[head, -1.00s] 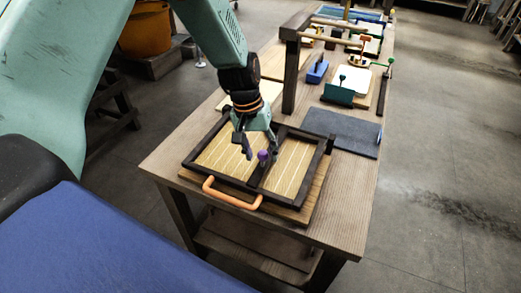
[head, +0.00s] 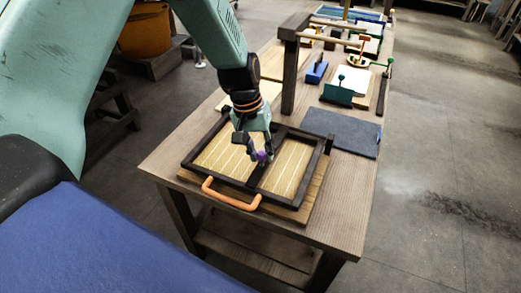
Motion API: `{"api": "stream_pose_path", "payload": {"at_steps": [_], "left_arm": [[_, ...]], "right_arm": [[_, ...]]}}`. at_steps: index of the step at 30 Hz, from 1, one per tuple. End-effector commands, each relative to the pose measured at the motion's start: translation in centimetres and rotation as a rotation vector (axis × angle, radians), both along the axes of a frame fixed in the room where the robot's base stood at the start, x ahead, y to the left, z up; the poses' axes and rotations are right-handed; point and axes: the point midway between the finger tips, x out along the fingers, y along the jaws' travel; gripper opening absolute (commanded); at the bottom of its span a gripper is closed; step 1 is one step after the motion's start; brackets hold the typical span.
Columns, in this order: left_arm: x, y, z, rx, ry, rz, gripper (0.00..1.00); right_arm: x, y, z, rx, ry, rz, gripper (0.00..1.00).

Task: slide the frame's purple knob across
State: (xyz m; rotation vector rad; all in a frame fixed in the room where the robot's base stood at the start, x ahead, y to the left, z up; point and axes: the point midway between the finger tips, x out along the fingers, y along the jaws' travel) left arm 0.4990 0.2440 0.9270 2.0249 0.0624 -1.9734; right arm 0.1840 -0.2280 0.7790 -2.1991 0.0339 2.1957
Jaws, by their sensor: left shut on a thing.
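The dark wooden frame (head: 222,185) lies flat on a board at the near end of the table, with pale striped panels on both sides of a dark middle bar. An orange handle (head: 230,199) sits on its near edge. The purple knob (head: 262,156) stands at the middle bar. My left gripper (head: 260,158) comes down from above and is shut on the knob, whose lower part is partly hidden by the fingers. My right gripper is not in view.
The wooden table (head: 160,160) has a grey mat (head: 345,131) right of the frame. A dark post (head: 289,78) with a rail stands behind it. Blue (head: 316,72) and green (head: 338,93) tools lie farther back.

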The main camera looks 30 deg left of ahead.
Motion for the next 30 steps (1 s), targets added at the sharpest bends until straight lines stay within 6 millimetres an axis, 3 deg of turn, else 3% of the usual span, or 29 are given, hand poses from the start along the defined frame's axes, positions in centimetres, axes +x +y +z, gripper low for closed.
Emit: {"api": "stream_pose_path", "payload": {"at_steps": [8,18,24,30], "left_arm": [[-0.1,1.6,0.1,-0.002,0.0,0.004,0.0],[-0.5,9.1,0.2,-0.002,-0.001,0.008,0.0],[-0.8,13.6,0.1,0.0,-0.001,0.006,0.0],[-0.9,16.6,0.0,0.001,-0.001,0.003,0.0]], "right_arm": [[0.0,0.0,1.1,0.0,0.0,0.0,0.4],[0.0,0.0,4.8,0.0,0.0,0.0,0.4],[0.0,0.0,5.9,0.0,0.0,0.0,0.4],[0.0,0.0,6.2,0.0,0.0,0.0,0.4]]}}
